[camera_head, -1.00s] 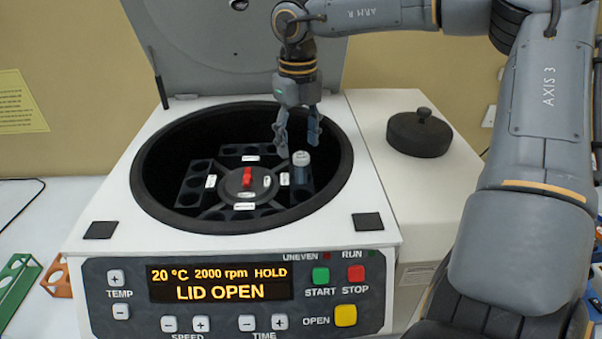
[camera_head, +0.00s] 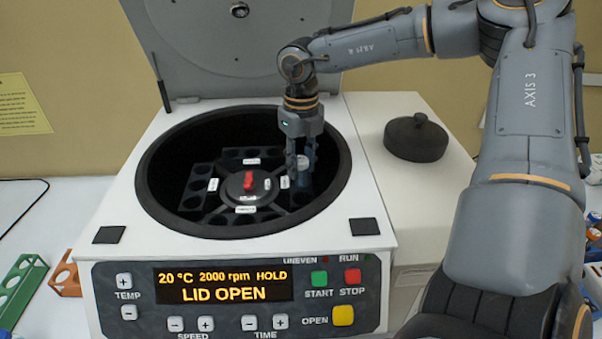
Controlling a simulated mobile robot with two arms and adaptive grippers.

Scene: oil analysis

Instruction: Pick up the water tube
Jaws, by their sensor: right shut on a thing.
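The water tube (camera_head: 303,161) stands upright in a bucket on the right side of the centrifuge rotor; its pale cap shows between the fingers. My right gripper (camera_head: 301,172) points down into the open centrifuge (camera_head: 148,178) and is shut on the tube near its cap. The fingers hide part of the tube, and its lower part is hidden in the bucket. My left gripper is not in view.
The centrifuge lid (camera_head: 215,45) is up behind the bowl. A dark round lid with a knob (camera_head: 415,138) lies on the white surface to the right. A green rack (camera_head: 20,285) and an orange rack (camera_head: 65,278) are at the left.

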